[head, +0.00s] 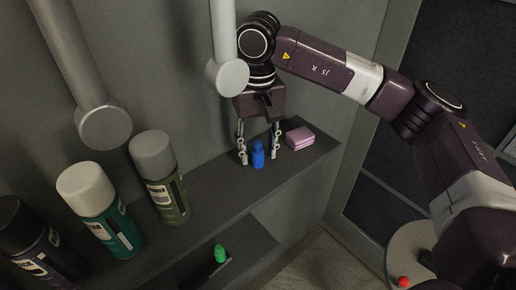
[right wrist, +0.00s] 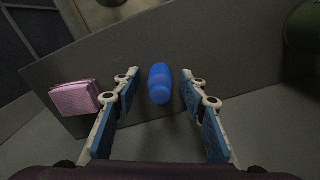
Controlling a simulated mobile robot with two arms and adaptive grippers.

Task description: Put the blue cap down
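The blue cap (head: 258,154) is a small, bottle-shaped piece standing on the dark upper shelf (head: 223,190), near its right part. My right gripper (head: 259,156) points down over it with fingers open on either side. In the right wrist view the blue cap (right wrist: 160,84) sits between the open fingers (right wrist: 159,92), with a gap on both sides. It looks to be resting on the shelf, though its underside is hidden. My left gripper is not in view.
A pink folded cloth or sponge (head: 300,138) lies right of the gripper. Spray cans, one olive (head: 163,180), one teal (head: 108,215) and one black (head: 38,250), stand left. A green-topped item (head: 220,254) is on the lower shelf. Grey rods (head: 226,70) hang above.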

